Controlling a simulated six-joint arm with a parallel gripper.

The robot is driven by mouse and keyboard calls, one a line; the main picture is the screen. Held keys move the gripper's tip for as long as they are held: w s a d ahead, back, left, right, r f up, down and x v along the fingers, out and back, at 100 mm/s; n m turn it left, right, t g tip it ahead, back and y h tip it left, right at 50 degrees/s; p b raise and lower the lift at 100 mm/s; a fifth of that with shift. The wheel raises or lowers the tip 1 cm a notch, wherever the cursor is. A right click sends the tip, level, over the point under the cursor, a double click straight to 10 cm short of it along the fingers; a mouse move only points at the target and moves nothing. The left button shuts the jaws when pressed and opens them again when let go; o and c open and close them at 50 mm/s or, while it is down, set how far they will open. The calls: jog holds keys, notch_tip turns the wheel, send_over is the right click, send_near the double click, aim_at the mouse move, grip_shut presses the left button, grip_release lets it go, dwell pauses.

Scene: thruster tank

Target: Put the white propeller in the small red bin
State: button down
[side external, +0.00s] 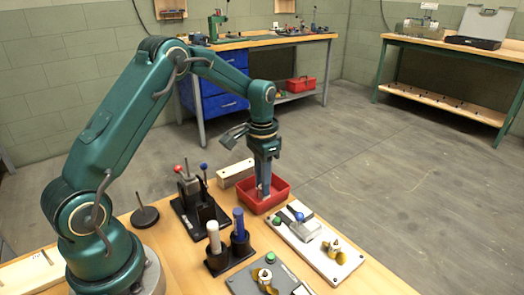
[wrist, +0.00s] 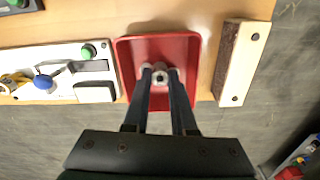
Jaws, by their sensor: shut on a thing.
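The small red bin (side external: 275,202) stands near the far edge of the wooden table; it also shows in the wrist view (wrist: 160,46). My gripper (side external: 264,190) points down into the bin, with its fingertips inside the walls. In the wrist view my gripper (wrist: 161,72) is shut on a small whitish thing, apparently the white propeller (wrist: 160,76). It is over the bin floor, mostly hidden by the fingers. I cannot tell whether it touches the floor.
A white board (side external: 318,252) with a blue knob, green button and brass propeller lies beside the bin. A wooden block (side external: 236,173) stands on the other side. A black stand with levers (side external: 190,205) and a holder with white and blue cylinders (side external: 230,252) are nearer my base.

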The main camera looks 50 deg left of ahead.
jog(key=c, duration=0.7)
grip_release()
jog(key=shift+f, duration=0.1)
jog(key=s+d+r+t, duration=0.1)
jog(key=s+r, duration=0.1)
jog(key=r, duration=0.6)
jog(key=s+d+r, duration=0.1)
jog(key=d+r, duration=0.1)
jog(key=r, duration=0.6)
jog(key=s+d+t, duration=0.1)
jog(key=s+d, duration=0.1)
jog(key=s, duration=0.3)
jog(key=s+d+f+n+t, duration=0.1)
jog(key=s+d+t, duration=0.1)
jog(key=s, duration=0.3)
jog(key=s+d+f+t, duration=0.1)
jog(key=s+d, duration=0.1)
jog(key=s, duration=0.3)
jog(key=shift+d, duration=0.15)
jog(key=shift+s+d+f+t, duration=0.1)
jog(key=shift+s+f+t, duration=0.1)
jog(key=shift+t, duration=0.1)
